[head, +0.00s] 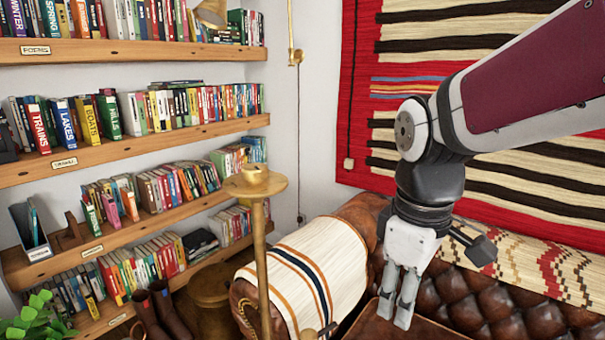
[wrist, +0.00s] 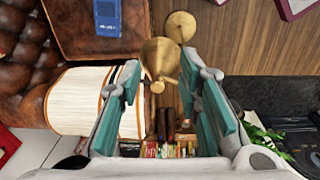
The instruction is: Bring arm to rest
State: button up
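My gripper (head: 397,308) hangs from my bent arm at the right of the head view, fingers pointing down. It is over the brown leather sofa (head: 480,305), to the right of the striped blanket on its arm. In the wrist view my gripper (wrist: 160,78) has its two teal-padded fingers spread apart, with nothing held between them. A brass stand (wrist: 160,60) shows beyond the gap; I cannot tell how far off it is.
The brass stand (head: 255,184) rises left of the blanket (head: 310,270). Bookshelves (head: 130,140) line the left wall, with boots (head: 160,308) and a plant (head: 35,318) below. A woven rug (head: 400,60) hangs behind my arm. A blue book (wrist: 108,18) lies on leather.

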jog(key=s+d+r+m+t, duration=0.1)
jog(key=s+d+m, duration=0.1)
jog(key=s+m, duration=0.3)
jog(key=s+d+r+m+t+p, duration=0.1)
jog(key=s+d+m+t, duration=0.1)
jog(key=s, duration=0.5)
jog(key=d+m, duration=0.1)
jog(key=m, duration=0.1)
jog(key=shift+s+d+r+m, duration=0.2)
jog(key=shift+s+m, duration=0.15)
jog(key=shift+m, duration=0.05)
jog(key=shift+o, duration=0.3)
jog(key=shift+a, duration=0.1)
dwell(0.8)
